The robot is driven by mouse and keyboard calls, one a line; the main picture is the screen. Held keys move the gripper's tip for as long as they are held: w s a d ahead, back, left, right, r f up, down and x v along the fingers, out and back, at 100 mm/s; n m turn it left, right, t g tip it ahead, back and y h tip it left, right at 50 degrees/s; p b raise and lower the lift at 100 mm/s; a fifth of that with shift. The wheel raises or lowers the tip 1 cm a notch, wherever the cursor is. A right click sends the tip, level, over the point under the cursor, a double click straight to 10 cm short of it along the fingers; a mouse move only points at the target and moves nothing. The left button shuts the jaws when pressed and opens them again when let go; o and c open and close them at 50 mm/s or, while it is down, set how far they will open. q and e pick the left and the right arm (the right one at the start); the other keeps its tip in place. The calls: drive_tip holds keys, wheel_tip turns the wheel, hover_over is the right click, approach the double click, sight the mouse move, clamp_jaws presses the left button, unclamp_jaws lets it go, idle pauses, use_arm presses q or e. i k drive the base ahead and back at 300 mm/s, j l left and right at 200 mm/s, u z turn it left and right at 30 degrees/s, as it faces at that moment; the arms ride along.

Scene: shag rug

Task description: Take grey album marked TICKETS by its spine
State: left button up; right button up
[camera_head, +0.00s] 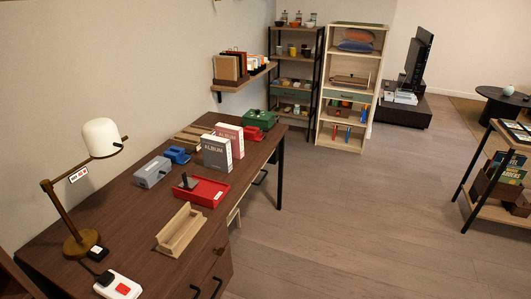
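A grey album (216,152) stands upright on the dark brown desk (130,209). Its front, with the word ALBUM, faces the camera, and a pale page edge or side shows at its right. I cannot read TICKETS on it. A pink-red album (233,134), also lettered ALBUM, stands close behind it. I cannot tell whether the two touch. Neither of my grippers is in view.
A red tray (217,193) lies in front of the albums, with a wooden open box (180,230) nearer. A blue item (178,154) and grey-blue box (152,172) are left, a green box (259,118) behind. A lamp (101,138) stands left. The floor (350,220) right is clear.

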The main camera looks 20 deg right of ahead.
sight(217, 151)
drive_tip(key=z, duration=0.3)
drive_tip(key=l+u, duration=0.1)
drive_tip(key=u, duration=0.35)
drive_tip(key=i+l+u, duration=0.25)
drive_tip(key=l, duration=0.15)
drive_tip(key=l+u, duration=0.25)
drive_tip(key=l, duration=0.2)
drive_tip(key=l+u, duration=0.35)
drive_tip(key=l, duration=2.3)
drive_tip(key=i+l, duration=0.1)
drive_tip(key=l, duration=0.75)
drive_tip(key=i+l, duration=0.25)
drive_tip(key=i, duration=0.15)
